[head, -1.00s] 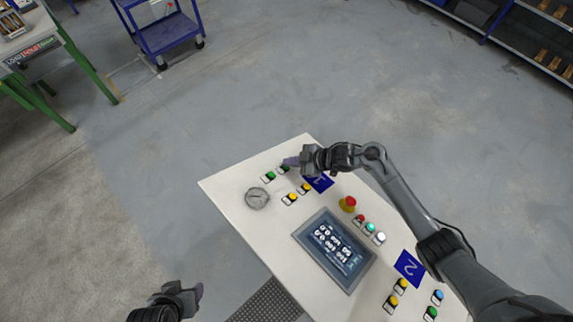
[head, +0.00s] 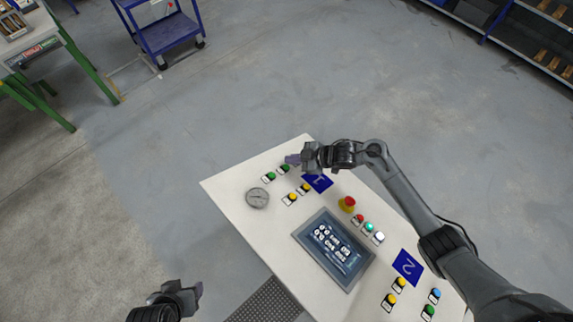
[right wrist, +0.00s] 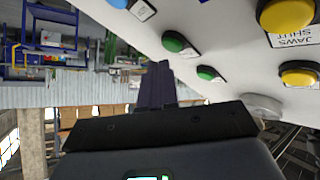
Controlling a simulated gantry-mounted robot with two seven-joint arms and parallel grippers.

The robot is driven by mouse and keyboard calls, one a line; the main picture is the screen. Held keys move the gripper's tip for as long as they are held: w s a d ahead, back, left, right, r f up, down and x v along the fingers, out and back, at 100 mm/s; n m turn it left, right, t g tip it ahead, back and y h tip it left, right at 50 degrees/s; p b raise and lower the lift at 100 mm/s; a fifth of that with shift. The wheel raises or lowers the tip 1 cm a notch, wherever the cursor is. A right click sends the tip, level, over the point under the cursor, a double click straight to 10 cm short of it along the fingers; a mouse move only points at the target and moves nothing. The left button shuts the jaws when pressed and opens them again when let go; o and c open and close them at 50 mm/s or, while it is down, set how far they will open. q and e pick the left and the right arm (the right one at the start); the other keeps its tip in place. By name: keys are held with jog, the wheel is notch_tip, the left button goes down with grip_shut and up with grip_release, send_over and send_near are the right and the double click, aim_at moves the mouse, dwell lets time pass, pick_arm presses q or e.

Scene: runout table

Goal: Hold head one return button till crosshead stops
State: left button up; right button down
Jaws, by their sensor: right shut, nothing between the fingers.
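The white control panel (head: 235,190) has a blue plate marked 1 (head: 318,181) near its far end. Around it are green buttons (head: 284,168) and yellow buttons (head: 305,188). In the right wrist view a blue button (right wrist: 118,3) shows at the top edge, with a green button (right wrist: 172,40) and another green one (right wrist: 205,72) along the row. Their labels are not readable. My right gripper (head: 291,160) is shut and empty just over this row; whether it touches is unclear. It hides the blue button in the head view. My left gripper (head: 198,290) hangs left of the panel.
The panel also bears a dial (head: 257,198), a red emergency stop (head: 347,204), a touchscreen (head: 335,250) and a blue plate marked 2 (head: 407,267) with its own buttons. A blue cart (head: 170,35) stands far off. Open floor lies beyond the panel.

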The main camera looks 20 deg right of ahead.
jog(key=shift+r, duration=0.1)
jog(key=shift+w+d+r+p, duration=0.15)
jog(key=shift+d+r+p, duration=0.2)
jog(key=shift+r+p, duration=0.35)
jog(key=shift+w+d+r+p, duration=0.15)
jog(key=shift+d+r+p, duration=0.25)
jog(key=shift+r, duration=0.35)
jog(key=shift+w+d+r+p, duration=0.15)
jog(key=shift+d+r+p, duration=0.1)
jog(key=shift+r+p, duration=0.45)
jog(key=shift+s+a, duration=0.1)
jog(key=shift+a, duration=0.05)
